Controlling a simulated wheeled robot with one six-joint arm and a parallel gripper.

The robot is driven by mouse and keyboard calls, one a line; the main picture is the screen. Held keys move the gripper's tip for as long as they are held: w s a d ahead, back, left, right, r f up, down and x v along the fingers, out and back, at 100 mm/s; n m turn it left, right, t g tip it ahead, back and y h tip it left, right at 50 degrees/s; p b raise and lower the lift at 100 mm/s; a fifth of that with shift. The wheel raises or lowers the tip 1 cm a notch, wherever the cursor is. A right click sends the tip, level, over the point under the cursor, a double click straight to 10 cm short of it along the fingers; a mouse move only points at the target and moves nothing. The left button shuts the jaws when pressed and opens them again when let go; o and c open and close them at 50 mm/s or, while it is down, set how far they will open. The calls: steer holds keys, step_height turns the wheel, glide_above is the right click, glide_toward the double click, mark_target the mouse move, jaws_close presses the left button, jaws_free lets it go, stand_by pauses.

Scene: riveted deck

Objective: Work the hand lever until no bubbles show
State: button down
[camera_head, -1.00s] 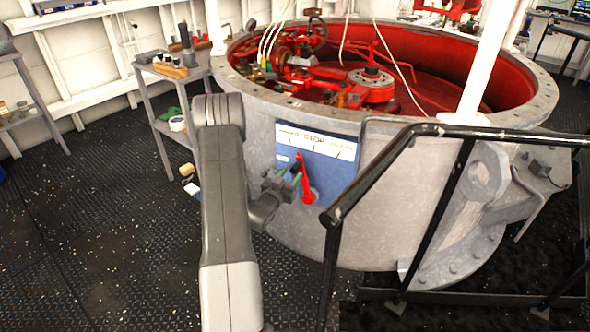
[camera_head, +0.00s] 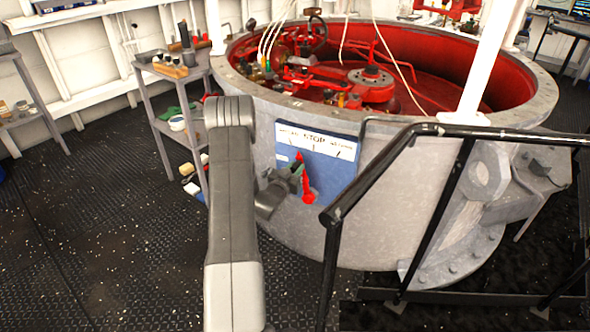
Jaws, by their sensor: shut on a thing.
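A red hand lever (camera_head: 306,181) is mounted on a blue panel (camera_head: 334,177) on the side of a large grey drum (camera_head: 270,118). The fingers are small in the picture and partly overlap the lever, so the exact grip is hard to see. I see no bubbles and no sight glass in this view.
A black handrail (camera_head: 335,215) stands close to the right of the panel. Red machinery (camera_head: 370,85) fills the open drum. A grey shelf stand (camera_head: 165,125) with small items is at the left. The dark deck at the lower left is clear.

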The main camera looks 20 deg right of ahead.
steer(key=shift+d, duration=0.1)
steer(key=s+d+f+m+b, duration=0.1)
steer(key=s+d+m+b, duration=0.6)
steer(key=b, duration=0.7)
steer(key=shift+s, duration=0.4)
steer(key=c, duration=1.2)
jaws_free()
steer(key=shift+d, duration=0.1)
